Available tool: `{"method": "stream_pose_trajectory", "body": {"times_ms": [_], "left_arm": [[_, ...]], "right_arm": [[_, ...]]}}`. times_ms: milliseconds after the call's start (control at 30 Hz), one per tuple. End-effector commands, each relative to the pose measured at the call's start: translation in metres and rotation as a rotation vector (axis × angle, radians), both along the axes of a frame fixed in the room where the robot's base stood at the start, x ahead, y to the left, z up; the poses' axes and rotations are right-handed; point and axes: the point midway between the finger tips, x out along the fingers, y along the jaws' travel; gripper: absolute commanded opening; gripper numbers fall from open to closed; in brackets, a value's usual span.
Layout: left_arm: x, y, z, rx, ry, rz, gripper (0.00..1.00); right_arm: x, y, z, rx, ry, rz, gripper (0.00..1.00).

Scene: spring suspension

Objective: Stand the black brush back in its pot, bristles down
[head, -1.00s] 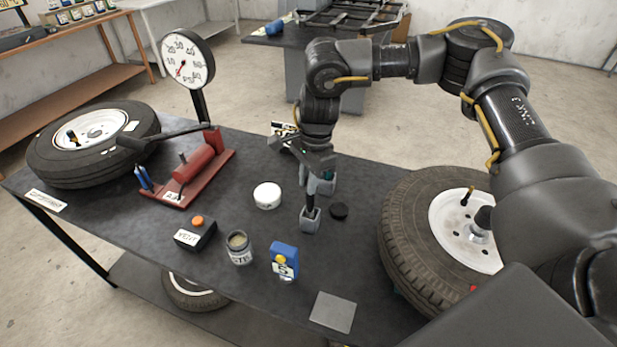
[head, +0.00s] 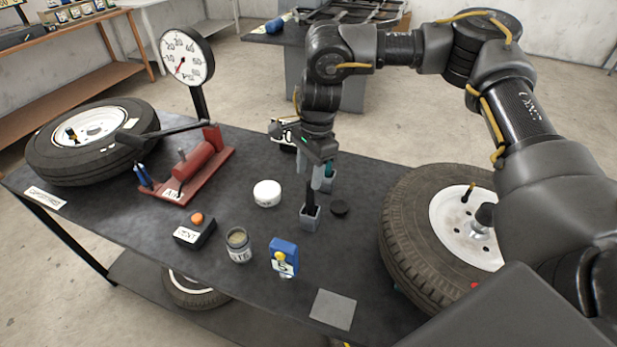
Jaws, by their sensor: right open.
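The black brush (head: 309,194) stands roughly upright in a small grey square pot (head: 310,218) near the middle of the table. Only its dark handle shows above the rim; the bristle end is hidden inside the pot. My right gripper (head: 319,181) is open, just above and partly behind the brush, with its fingers pointing down. I cannot tell whether a finger still touches the handle. A teal piece (head: 330,168) shows beside the fingers, largely covered by them. My left gripper is not in view.
A white round container (head: 267,193) and a black disc (head: 339,208) flank the pot. An open jar (head: 238,246), a blue box (head: 284,256) and a black button box (head: 195,231) stand in front. A large tyre (head: 410,225) lies right.

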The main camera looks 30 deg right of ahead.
Motion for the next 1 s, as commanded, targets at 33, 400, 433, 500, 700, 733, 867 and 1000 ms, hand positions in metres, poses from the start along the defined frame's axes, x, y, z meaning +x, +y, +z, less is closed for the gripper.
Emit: {"method": "stream_pose_trajectory", "body": {"times_ms": [33, 400, 433, 500, 700, 733, 867, 1000], "left_arm": [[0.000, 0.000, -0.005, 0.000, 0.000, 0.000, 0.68], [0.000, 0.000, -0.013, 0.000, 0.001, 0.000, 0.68], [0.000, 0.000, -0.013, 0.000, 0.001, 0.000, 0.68], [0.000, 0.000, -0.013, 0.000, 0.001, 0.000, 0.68], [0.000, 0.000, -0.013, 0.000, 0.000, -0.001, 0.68], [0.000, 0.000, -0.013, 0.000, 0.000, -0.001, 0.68], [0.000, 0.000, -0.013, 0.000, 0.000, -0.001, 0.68], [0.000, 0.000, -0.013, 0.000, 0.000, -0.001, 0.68]], "right_arm": [[0.001, -0.001, 0.008, 0.001, -0.006, -0.001, 0.45], [0.002, -0.010, 0.076, -0.001, -0.003, 0.000, 0.45], [0.002, -0.011, 0.079, -0.001, -0.003, 0.000, 0.45], [0.001, -0.012, 0.083, -0.001, -0.001, 0.000, 0.45], [0.001, -0.012, 0.088, 0.000, 0.000, 0.000, 0.45], [0.001, -0.012, 0.087, 0.000, 0.000, 0.000, 0.45], [0.001, -0.012, 0.087, 0.000, 0.000, 0.000, 0.45], [0.001, -0.012, 0.087, 0.000, 0.000, 0.000, 0.45]]}}
